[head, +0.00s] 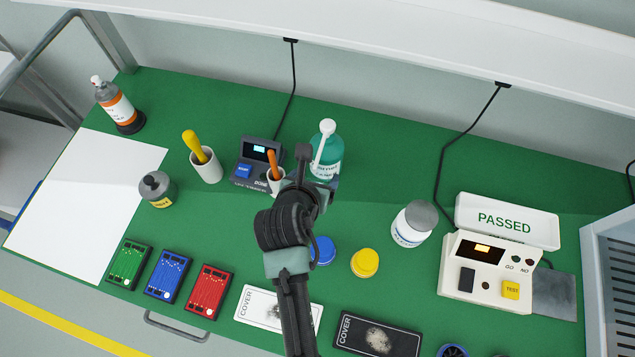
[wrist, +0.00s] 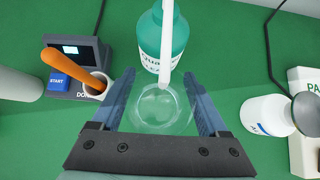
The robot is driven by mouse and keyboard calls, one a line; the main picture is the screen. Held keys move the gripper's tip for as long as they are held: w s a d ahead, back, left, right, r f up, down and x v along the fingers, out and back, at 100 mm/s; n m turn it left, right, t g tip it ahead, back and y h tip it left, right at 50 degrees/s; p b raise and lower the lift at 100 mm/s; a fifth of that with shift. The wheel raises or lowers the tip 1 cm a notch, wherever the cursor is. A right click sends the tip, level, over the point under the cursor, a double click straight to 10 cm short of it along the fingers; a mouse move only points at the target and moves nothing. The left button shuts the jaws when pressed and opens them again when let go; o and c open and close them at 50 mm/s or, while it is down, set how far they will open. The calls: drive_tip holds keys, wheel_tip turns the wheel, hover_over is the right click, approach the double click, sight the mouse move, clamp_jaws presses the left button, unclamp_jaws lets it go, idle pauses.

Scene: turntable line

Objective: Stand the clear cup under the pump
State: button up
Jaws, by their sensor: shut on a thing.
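The clear cup (wrist: 158,112) is between my gripper's fingers (wrist: 163,105) in the wrist view, and they are shut on it. It looks upright. In the head view my gripper (head: 318,180) hides the cup. The pump is a teal bottle (wrist: 150,40) with a white pump head and a long white spout (wrist: 168,40). The bottle stands just beyond the cup. The spout's tip reaches over the cup's far part in the wrist view. I cannot tell whether the cup touches the table. The teal bottle (head: 332,150) also shows in the head view behind my gripper.
A white jar (head: 413,222) stands to the right. Blue (head: 322,248) and yellow (head: 365,262) lids lie in front. A white tester (head: 488,270) is further right.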

drive_tip(key=shift+w+d+r, duration=0.1)
drive_tip(key=shift+w+d, duration=0.1)
drive_tip(key=shift+w, duration=0.3)
drive_tip(key=shift+f, duration=3.55)
drive_tip(key=shift+f, duration=0.15)
drive_tip(key=o, duration=1.5)
drive_tip(key=shift+r, duration=0.2)
drive_tip(key=v, duration=1.2)
